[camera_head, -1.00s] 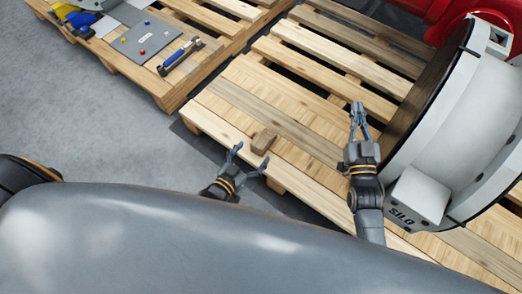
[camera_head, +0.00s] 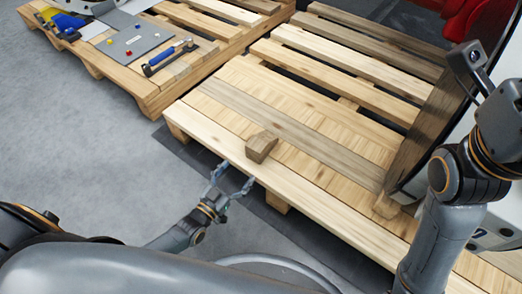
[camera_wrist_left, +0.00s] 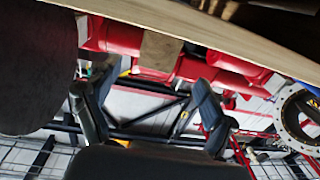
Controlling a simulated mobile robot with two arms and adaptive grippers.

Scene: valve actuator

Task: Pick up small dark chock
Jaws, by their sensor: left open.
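The small dark chock (camera_head: 261,147) is a brown wooden block resting near the front edge of the pallet (camera_head: 215,141). It also appears to show in the left wrist view (camera_wrist_left: 160,50), at the top beside the pale pallet edge. My left gripper (camera_head: 233,178) is open and empty, just off the pallet's front edge, with its fingers pointing toward the chock and a gap between them. In the left wrist view my open fingers (camera_wrist_left: 143,92) stand on either side below the block. My right arm is at the right, but its gripper is out of view.
A second pallet (camera_head: 150,98) at the upper left carries a grey plate (camera_head: 133,36) and a blue-handled tool (camera_head: 168,57). A large round-flanged valve body (camera_head: 440,112) stands on the pallet at the right. Pallet boards around the chock are clear.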

